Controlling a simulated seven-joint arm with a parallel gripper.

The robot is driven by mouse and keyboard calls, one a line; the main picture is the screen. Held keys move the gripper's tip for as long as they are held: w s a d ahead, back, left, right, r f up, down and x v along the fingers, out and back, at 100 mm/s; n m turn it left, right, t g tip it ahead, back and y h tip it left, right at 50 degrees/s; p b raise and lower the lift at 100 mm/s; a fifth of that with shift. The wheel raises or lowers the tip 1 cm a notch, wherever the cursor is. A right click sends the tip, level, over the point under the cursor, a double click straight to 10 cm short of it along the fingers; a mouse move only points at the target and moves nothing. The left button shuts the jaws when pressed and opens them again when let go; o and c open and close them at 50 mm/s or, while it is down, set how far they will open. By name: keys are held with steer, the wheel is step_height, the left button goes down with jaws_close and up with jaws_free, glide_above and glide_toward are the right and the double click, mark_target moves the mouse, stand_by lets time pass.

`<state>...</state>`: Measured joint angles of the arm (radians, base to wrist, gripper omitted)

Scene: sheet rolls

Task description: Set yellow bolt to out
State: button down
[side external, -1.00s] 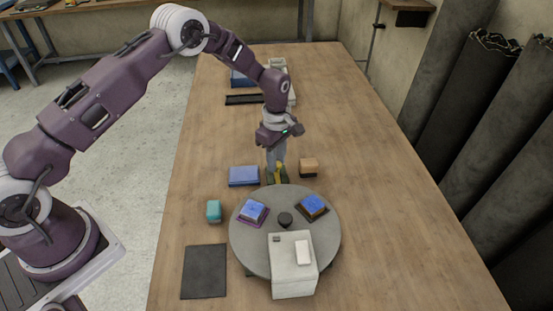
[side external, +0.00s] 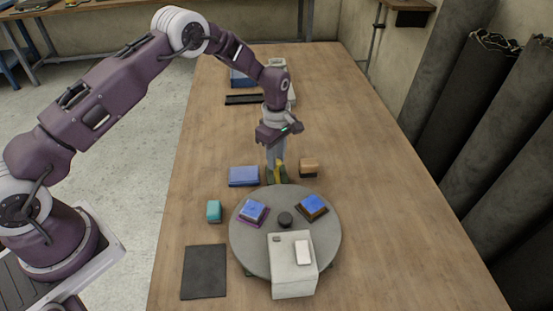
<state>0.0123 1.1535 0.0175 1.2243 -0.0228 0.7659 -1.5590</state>
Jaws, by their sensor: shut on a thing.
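The yellow bolt (side external: 279,170) shows as a small yellow piece just behind the far edge of the round grey turntable (side external: 262,264). It sits on a small dark green base (side external: 284,180). My gripper (side external: 277,172) points down over the bolt and is shut on it. The fingers hide part of the bolt, and its exact setting is too small to tell.
A blue box (side external: 243,176) lies left of my gripper and a tan and black block (side external: 308,168) lies right of it. The table's right side is clear.

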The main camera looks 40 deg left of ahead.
steer(key=shift+w+a, duration=0.85)
steer(key=shift+r, duration=0.1)
steer(key=c, duration=1.1)
jaws_free()
step_height(320, 180, up, 7)
steer(key=shift+r, duration=0.1)
